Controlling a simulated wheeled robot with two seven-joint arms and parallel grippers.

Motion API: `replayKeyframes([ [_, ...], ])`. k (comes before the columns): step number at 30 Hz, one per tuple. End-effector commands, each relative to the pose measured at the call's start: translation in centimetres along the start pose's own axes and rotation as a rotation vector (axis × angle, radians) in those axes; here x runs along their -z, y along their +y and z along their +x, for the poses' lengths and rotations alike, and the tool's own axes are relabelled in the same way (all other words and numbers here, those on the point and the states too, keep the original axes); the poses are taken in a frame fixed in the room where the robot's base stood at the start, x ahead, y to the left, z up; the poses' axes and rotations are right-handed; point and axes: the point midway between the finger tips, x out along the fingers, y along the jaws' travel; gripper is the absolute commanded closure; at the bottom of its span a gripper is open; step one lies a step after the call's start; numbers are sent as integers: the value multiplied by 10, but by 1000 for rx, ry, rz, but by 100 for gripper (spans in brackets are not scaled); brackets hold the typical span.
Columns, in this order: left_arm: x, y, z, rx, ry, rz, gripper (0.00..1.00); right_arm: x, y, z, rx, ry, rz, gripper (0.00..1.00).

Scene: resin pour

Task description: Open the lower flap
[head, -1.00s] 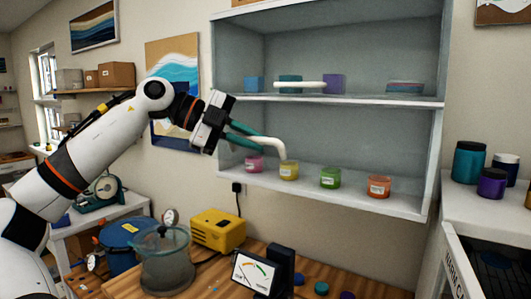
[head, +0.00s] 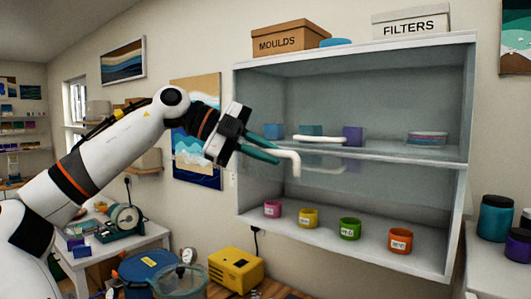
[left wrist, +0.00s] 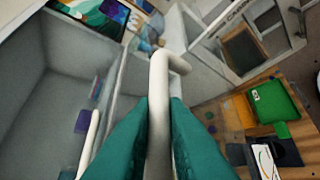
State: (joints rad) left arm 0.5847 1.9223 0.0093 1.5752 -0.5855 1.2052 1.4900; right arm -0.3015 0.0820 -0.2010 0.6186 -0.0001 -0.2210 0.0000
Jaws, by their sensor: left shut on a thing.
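The wall cabinet (head: 455,190) has two compartments with clear fronts. My left gripper (head: 281,157) is in front of the lower compartment, shut on a white bar handle (head: 295,163). In the left wrist view the teal fingers close on both sides of this handle (left wrist: 158,92). The clear lower flap (head: 345,175) is faint; it appears raised, with its handle well above the jars, but its exact angle is hard to tell. A second white handle (head: 320,139) runs near the middle shelf's front; it also shows in the left wrist view (left wrist: 88,145). My right gripper is out of view.
Pink (head: 272,208), yellow (head: 308,217), green (head: 349,228) and orange (head: 399,240) jars stand on the cabinet's lower floor. Boxes marked MOULDS (head: 293,38) and FILTERS (head: 411,22) sit on top. A yellow device (head: 236,269) stands below.

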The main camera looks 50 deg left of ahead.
Motion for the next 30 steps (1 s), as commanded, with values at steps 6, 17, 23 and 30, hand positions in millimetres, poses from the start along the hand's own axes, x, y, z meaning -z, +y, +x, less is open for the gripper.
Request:
replayKeyframes([
  [6,1,2,-1,-7,2,-1,100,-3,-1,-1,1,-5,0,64],
  [17,0,1,0,-4,1,-1,66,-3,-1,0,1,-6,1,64],
  [23,0,1,0,-2,0,0,66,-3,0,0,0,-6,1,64],
  [30,2,0,-19,-5,3,0,66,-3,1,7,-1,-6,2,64],
])
